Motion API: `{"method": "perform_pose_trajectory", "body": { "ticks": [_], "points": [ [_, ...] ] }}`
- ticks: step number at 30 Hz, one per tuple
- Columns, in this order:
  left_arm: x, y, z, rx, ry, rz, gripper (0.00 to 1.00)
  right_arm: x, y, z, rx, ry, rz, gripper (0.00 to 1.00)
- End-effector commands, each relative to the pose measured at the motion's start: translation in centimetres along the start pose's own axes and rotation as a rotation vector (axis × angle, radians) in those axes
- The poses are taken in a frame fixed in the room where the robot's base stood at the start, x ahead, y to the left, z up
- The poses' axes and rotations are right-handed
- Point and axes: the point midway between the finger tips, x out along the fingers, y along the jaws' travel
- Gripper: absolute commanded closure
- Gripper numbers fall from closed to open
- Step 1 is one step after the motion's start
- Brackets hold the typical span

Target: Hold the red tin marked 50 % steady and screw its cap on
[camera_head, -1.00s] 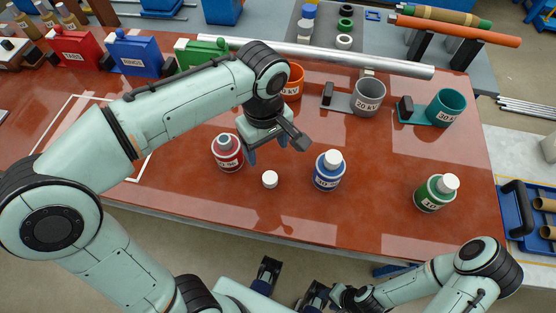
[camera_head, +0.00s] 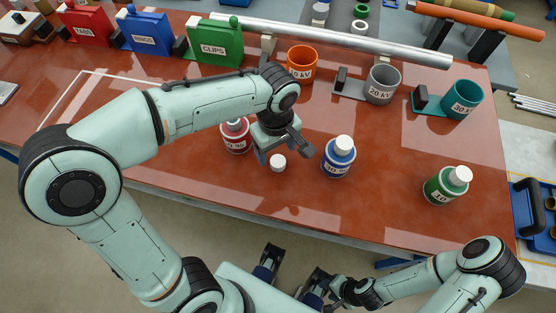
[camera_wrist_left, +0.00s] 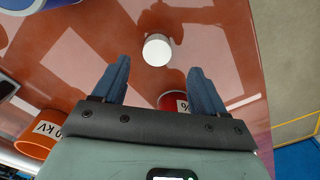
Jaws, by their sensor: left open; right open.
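The red tin (camera_head: 235,144) stands upright on the red-brown bench, with its top partly hidden by my left arm. In the left wrist view part of the red tin (camera_wrist_left: 172,101), with a "%" on its label, shows beyond my palm. A round white cap (camera_head: 278,163) lies on the bench to the right of the tin. It also shows in the left wrist view (camera_wrist_left: 157,50), beyond the fingertips. My left gripper (camera_head: 284,152) is open and empty, over the bench close to the cap. My right gripper (camera_head: 289,274) is open and empty, in front of the bench edge.
A blue tin (camera_head: 338,163) and a green tin (camera_head: 440,190), both white-capped, stand to the right. Orange (camera_head: 301,66), grey (camera_head: 382,86) and teal (camera_head: 462,103) cups stand behind. The bench front right of the cap is mostly clear.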

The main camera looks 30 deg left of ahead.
Motion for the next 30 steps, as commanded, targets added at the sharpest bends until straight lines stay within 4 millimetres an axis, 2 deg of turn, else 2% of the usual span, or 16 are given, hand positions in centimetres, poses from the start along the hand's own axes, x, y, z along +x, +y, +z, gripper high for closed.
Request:
{"method": "perform_pose_trajectory", "body": {
  "ticks": [7,15,18,29,30],
  "points": [
    [0.3,0.0,0.0,0.001,0.0,-0.002,0.28,0.0,0.0,0.0,0.0,0.0,0.0,0.57],
    [4.3,0.3,0.1,0.002,0.0,-0.005,0.28,0.6,0.1,-0.2,0.0,0.007,-0.001,0.57],
    [5.0,0.4,0.1,0.001,0.0,-0.002,0.28,0.6,0.1,-0.3,-0.001,0.008,-0.002,0.57],
    [5.1,0.4,0.1,0.001,0.0,0.0,0.28,0.6,0.1,-0.3,-0.001,0.009,-0.002,0.57],
    [5.1,0.4,0.1,0.001,0.0,0.0,0.35,0.6,0.1,-0.3,-0.001,0.009,-0.002,0.57]
  ]
}}
